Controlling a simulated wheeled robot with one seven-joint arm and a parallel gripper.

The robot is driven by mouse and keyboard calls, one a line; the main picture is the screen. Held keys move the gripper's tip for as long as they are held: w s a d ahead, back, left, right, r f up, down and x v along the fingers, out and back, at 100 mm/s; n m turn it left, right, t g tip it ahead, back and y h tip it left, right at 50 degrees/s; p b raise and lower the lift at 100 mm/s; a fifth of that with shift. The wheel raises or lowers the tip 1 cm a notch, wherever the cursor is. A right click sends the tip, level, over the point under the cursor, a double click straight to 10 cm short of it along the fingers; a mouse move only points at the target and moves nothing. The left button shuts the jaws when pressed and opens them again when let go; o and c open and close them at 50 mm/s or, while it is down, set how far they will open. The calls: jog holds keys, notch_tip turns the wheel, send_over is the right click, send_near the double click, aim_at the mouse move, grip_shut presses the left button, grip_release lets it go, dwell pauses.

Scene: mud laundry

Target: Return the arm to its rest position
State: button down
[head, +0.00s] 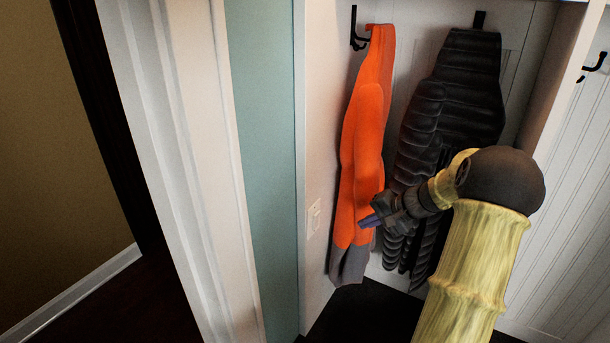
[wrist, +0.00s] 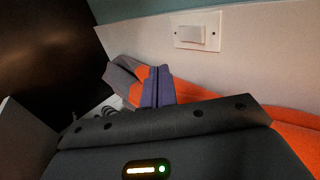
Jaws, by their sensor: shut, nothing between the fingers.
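My gripper (head: 370,222) is at the end of my yellow-sleeved arm, in front of the lower part of a hanging orange garment (head: 366,130). Its purple fingers (wrist: 157,88) are together with nothing between them in the wrist view. The orange garment with its grey end lies right behind the fingers there. I cannot tell whether the fingers touch it. My arm reaches up from the lower right of the head view and bends toward the left.
A black puffer jacket (head: 455,100) hangs right of the orange garment, partly behind my arm. A light switch (wrist: 197,35) is on the wall beside the gripper. A white partition (head: 550,80) stands at right. White door trim (head: 165,130) and a teal wall (head: 268,130) are at left.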

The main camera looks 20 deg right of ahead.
jog(key=s+a+f+n+g+h, duration=0.1)
jog(key=s+a+n+g, duration=0.15)
jog(key=a, duration=0.45)
jog(key=s+a+f+n+g+h, duration=0.1)
jog(key=s+a+g, duration=0.15)
jog(key=a, duration=0.45)
jog(key=s+a+n+h, duration=0.3)
jog(key=s+a+n, duration=0.3)
jog(key=s+a, duration=0.5)
jog(key=s, duration=0.3)
jog(key=shift+r+n+h, duration=0.35)
jog(key=shift+h, duration=0.05)
